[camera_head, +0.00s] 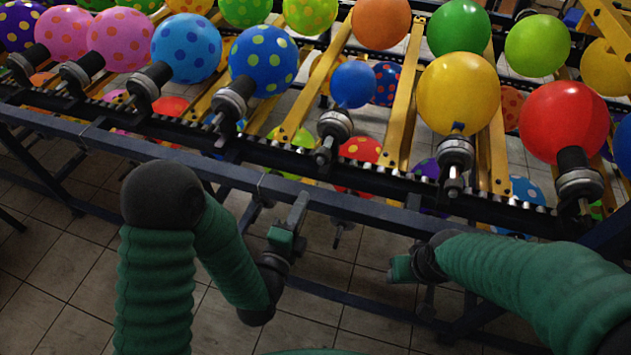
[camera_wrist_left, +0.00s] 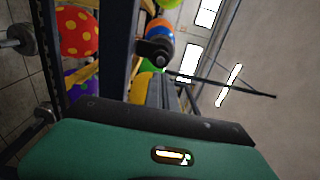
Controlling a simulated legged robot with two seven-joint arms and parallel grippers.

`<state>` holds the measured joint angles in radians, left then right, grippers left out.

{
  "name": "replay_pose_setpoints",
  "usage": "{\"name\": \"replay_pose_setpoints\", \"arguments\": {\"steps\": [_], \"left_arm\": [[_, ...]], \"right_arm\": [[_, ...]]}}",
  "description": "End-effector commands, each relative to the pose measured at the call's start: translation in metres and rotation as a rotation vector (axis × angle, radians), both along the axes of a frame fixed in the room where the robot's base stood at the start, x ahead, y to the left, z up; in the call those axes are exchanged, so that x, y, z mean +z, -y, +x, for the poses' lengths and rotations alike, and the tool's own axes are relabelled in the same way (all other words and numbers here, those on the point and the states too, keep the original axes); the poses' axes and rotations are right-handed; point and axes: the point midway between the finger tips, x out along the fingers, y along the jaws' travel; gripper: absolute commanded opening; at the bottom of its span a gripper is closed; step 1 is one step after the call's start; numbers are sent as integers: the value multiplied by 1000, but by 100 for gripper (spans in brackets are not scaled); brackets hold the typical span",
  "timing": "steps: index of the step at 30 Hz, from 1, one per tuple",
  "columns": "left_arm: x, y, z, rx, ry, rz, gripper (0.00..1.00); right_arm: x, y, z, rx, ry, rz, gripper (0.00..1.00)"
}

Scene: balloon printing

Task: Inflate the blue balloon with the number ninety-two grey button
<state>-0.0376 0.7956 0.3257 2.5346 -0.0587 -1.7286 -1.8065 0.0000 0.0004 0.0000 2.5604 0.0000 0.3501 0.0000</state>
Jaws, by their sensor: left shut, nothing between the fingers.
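A small plain blue balloon (camera_head: 353,84) sits on a nozzle (camera_head: 335,124) of the rack and is clearly smaller than the balloons around it. I cannot make out a grey button or a number ninety-two in either view. My left gripper (camera_head: 298,210) is shut and empty, in front of the rack's front rail and below and left of the blue balloon's nozzle. Its green housing fills the bottom of the left wrist view. My right gripper (camera_head: 397,268) is lower right of it, in front of the rail; its fingers are too unclear to judge.
Fully round balloons flank the small one: a yellow one (camera_head: 458,93), a red one (camera_head: 564,122) and a blue dotted one (camera_head: 263,61). Tiled floor (camera_head: 60,260) shows below.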

Motion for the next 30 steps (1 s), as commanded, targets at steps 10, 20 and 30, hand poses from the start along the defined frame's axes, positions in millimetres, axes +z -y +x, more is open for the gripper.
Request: {"name": "replay_pose_setpoints", "arguments": {"steps": [10, 20, 30], "left_arm": [[-1, 13, 39, 0, 3, 3, 0], [1, 30, 89, 0, -1, 4, 0], [0, 33, 93, -2, -2, 5, 0]], "right_arm": [[-58, 0, 0, 0, 1, 0, 51], [-54, 0, 0, 0, 1, 0, 51], [-54, 0, 0, 0, 1, 0, 51]]}}
